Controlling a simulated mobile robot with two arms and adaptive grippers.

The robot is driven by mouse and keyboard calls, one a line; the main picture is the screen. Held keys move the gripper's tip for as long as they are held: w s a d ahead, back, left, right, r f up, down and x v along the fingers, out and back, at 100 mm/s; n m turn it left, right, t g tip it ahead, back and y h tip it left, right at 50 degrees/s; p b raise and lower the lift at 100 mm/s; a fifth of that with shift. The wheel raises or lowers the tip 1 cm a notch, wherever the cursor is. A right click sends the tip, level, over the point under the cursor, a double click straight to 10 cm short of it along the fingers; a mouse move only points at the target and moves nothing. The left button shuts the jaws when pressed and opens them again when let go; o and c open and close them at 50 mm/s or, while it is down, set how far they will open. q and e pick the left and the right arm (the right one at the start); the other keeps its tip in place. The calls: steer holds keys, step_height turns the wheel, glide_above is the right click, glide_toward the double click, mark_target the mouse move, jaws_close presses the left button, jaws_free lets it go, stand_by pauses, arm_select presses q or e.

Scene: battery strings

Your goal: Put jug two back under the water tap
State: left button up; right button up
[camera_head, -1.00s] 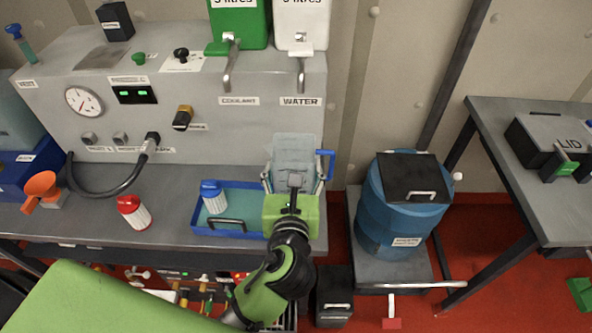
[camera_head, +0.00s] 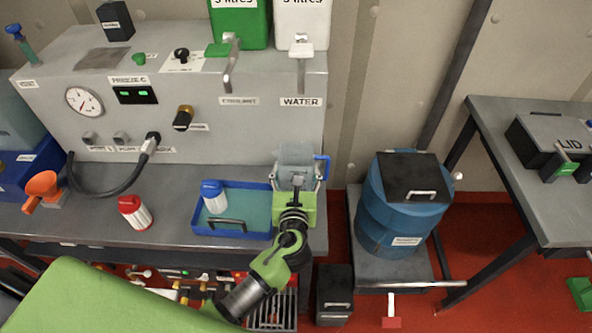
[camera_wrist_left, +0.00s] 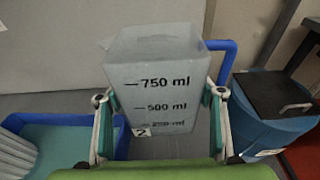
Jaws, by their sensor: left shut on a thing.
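Jug two (camera_head: 296,156) is a clear grey jug with a blue handle, at the right end of the workbench. In the left wrist view the jug (camera_wrist_left: 160,80) shows volume marks and a small "2" label, and stands between my fingers. My left gripper (camera_head: 296,185) is shut on its sides. The water tap (camera_head: 301,65) hangs from the white tank above and behind the jug. I cannot tell whether the jug touches the bench. My right gripper is not in view.
A blue tray (camera_head: 258,202) with a blue-capped bottle (camera_head: 214,197) lies just left of the jug. A red-capped bottle (camera_head: 135,212) stands further left. The green coolant tank's tap (camera_head: 229,66) is left of the water tap. A blue drum (camera_head: 400,225) stands right of the bench.

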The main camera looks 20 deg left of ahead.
arm_select(q)
steer(key=o, duration=1.5)
steer(key=shift+f, duration=0.1)
steer(key=shift+r, duration=0.2)
steer(key=b+v, duration=0.1)
steer(key=v, duration=1)
steer(key=shift+s+d+f+b, duration=0.1)
steer(key=shift+s+f+b, duration=0.05)
steer(key=shift+b, duration=0.2)
steer(key=shift+s+d, duration=0.1)
steer(key=shift+s, duration=0.2)
